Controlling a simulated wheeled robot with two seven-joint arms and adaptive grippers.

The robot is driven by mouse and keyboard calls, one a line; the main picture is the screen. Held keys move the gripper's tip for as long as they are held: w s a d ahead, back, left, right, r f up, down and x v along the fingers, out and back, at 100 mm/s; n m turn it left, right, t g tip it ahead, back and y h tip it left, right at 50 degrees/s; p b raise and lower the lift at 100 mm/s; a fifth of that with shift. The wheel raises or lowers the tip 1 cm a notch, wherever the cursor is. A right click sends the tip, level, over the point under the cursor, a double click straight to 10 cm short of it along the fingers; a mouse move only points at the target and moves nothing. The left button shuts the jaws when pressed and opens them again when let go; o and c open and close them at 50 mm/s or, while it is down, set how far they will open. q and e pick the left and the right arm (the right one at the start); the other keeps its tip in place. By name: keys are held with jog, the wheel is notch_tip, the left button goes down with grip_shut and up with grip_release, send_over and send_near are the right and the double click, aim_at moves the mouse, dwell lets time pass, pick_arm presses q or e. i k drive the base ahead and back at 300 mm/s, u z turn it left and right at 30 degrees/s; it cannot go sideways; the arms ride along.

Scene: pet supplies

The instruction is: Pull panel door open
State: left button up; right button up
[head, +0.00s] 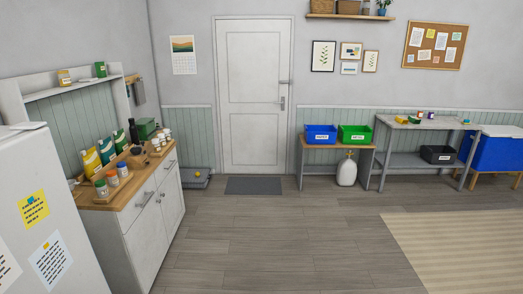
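A white panel door (255,100) stands in the far wall, left of the picture's middle. It is closed in its frame. A metal lever handle (282,103) sits on its right side at about mid-height, with a small metal fitting (284,82) above it. A dark grey mat (254,185) lies on the floor in front of the door. Neither of my grippers shows in the head view, and the door is across the room with nothing touching it.
The wooden floor (260,235) is clear up to the door. A white cabinet (150,225) and a white fridge (50,215) line the left.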

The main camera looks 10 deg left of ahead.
aim_at(170, 192)
jog(key=u, duration=0.25)
jog(key=i, duration=2)
jog(key=u, duration=0.95)
jog(key=i, duration=1.95)
jog(key=u, duration=0.7)
jog(key=i, duration=0.3)
jog(key=u, duration=0.05)
